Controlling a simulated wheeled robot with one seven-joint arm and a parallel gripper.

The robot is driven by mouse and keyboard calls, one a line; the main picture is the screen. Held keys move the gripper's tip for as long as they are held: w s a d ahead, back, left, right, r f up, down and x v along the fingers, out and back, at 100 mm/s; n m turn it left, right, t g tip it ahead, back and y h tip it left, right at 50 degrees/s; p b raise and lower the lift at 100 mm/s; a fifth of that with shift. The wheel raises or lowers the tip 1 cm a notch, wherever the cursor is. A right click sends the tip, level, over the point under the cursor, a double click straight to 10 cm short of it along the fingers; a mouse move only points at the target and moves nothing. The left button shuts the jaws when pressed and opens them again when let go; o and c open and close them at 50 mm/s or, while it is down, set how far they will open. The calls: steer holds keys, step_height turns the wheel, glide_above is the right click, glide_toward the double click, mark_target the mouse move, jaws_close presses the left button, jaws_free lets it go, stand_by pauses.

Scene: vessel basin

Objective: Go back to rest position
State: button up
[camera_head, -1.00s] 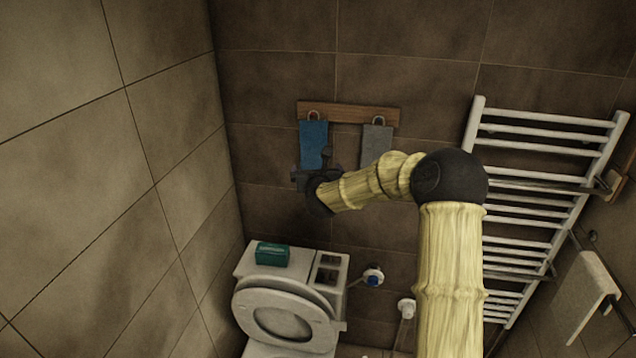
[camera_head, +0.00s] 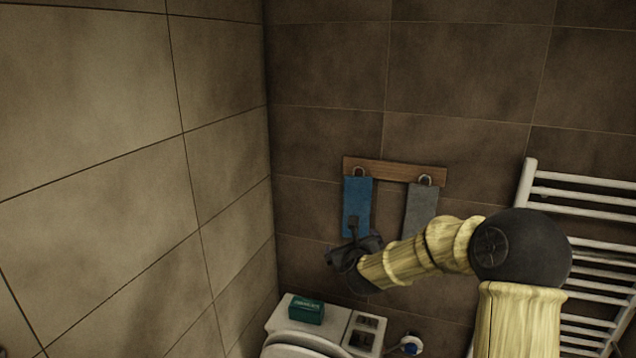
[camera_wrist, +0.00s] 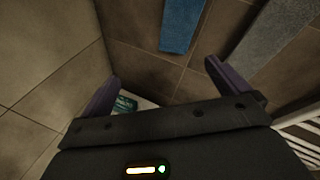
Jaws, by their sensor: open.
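My gripper (camera_head: 354,250) is at the end of my outstretched arm, just below and in front of the blue towel in the head view. In the wrist view its two dark purple fingers (camera_wrist: 160,85) stand wide apart with nothing between them. The blue towel (camera_head: 357,205) hangs from a wooden hook rail (camera_head: 395,171) on the back wall, and its lower end (camera_wrist: 180,28) shows beyond the fingers in the wrist view. A grey towel (camera_head: 420,207) hangs to its right, partly hidden by my arm in the head view.
A toilet (camera_head: 290,340) stands below, with a green box (camera_head: 306,311) on its tank. A white towel radiator (camera_head: 585,206) is on the right. A tiled wall (camera_head: 90,180) closes the left side.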

steer(key=s+a+f+n+g+y, duration=0.2)
steer(key=s+f+n+g, duration=0.35)
steer(key=s+n, duration=0.9)
steer(key=s+d+f+n+g, duration=0.1)
steer(key=s+n+g, duration=0.1)
steer(key=s+n, duration=0.4)
steer(key=s+d+f+n+g+h, duration=0.1)
steer(key=s+d+f+n+g, duration=0.1)
steer(key=s+n, duration=0.3)
steer(key=s+d+f+n+g, duration=0.1)
steer(key=s+d+n+g, duration=0.1)
steer(key=s+n, duration=0.4)
steer(key=s, duration=0.3)
steer(key=shift+f+n+h, duration=0.35)
steer(key=shift+h, duration=0.05)
